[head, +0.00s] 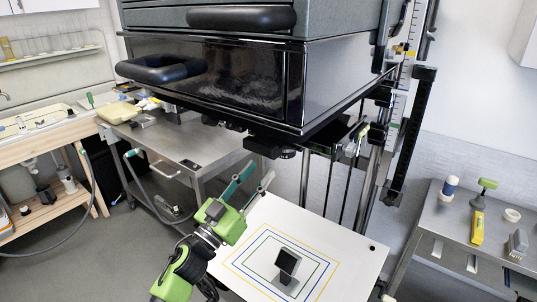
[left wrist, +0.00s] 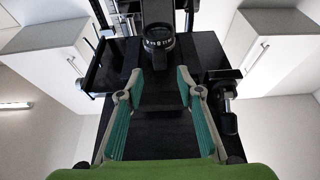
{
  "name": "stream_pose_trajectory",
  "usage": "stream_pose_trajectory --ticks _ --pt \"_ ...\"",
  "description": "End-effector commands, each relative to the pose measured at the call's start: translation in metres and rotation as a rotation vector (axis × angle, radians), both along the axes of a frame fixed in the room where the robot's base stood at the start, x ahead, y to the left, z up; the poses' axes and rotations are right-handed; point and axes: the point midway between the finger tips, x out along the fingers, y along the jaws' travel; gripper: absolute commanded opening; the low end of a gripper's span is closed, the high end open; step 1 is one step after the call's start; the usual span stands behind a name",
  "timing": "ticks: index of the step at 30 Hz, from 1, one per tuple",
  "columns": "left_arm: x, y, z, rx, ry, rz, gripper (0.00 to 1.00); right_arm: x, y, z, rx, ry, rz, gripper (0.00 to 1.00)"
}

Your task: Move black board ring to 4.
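A black lens with a ring bearing small pale marks (left wrist: 158,42) hangs from the underside of the enlarger, straight ahead in the left wrist view. The marks are too small to read. In the head view, a dark lens (head: 285,153) shows below the enlarger head (head: 220,75). My left gripper (head: 257,173) is below the enlarger, above the white baseboard. In the left wrist view, its two teal-padded fingers (left wrist: 160,80) are apart with nothing between them. The lens lies beyond the fingertips, with no contact visible. My right gripper is in neither view.
The white baseboard (head: 237,228) carries coloured frame lines and a small dark stand (head: 287,265). Rails and a column (head: 407,135) stand right of the head. A metal cart (head: 175,140) is behind left; a side table (head: 450,222) with tools is at right.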

Motion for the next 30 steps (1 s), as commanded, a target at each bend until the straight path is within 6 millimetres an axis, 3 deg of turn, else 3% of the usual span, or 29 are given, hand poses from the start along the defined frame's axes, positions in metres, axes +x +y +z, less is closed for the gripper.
stream_pose_trajectory --ticks 8,21,25,30 --pt "0.033 -0.024 0.018 -0.002 0.000 -0.001 0.33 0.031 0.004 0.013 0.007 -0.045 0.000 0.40" --pt "0.041 -0.030 0.020 0.000 0.000 -0.001 0.33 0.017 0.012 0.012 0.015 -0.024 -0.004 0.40" --pt "0.041 -0.030 0.020 -0.001 0.001 0.000 0.00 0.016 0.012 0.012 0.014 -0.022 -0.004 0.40" --pt "0.041 -0.029 0.020 0.000 0.000 -0.001 0.00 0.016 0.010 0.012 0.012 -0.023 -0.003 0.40"
